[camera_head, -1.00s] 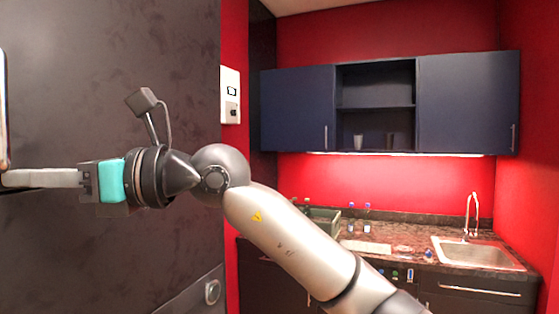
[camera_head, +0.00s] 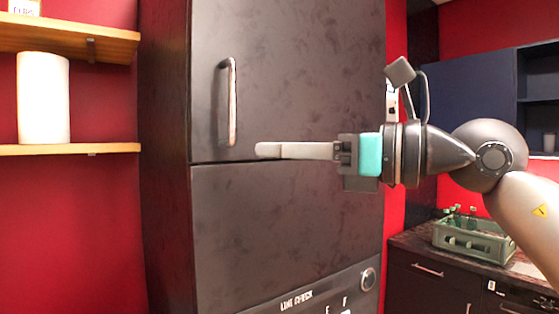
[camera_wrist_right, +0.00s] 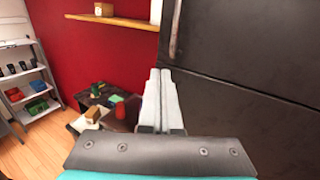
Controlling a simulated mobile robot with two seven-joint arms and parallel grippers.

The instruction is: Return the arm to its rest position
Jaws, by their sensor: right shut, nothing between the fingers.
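My right arm comes in from the right in the head view. Its gripper (camera_head: 262,150) points left in front of the dark cabinet. In the right wrist view the two pale fingers of the right gripper (camera_wrist_right: 160,75) lie side by side, shut and empty. The fingertips appear below and to the right of the cabinet's vertical metal handle (camera_head: 231,102), and no contact shows. The handle also shows in the wrist view (camera_wrist_right: 175,30). My left gripper is in neither view.
The tall dark cabinet (camera_head: 280,220) fills the middle. Wooden shelves (camera_head: 100,149) with a white roll (camera_head: 43,98) are at the left. A green crate (camera_head: 470,240) with bottles stands on the counter at the right. The wrist view shows a small dark table (camera_wrist_right: 105,98) and a grey rack (camera_wrist_right: 20,90).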

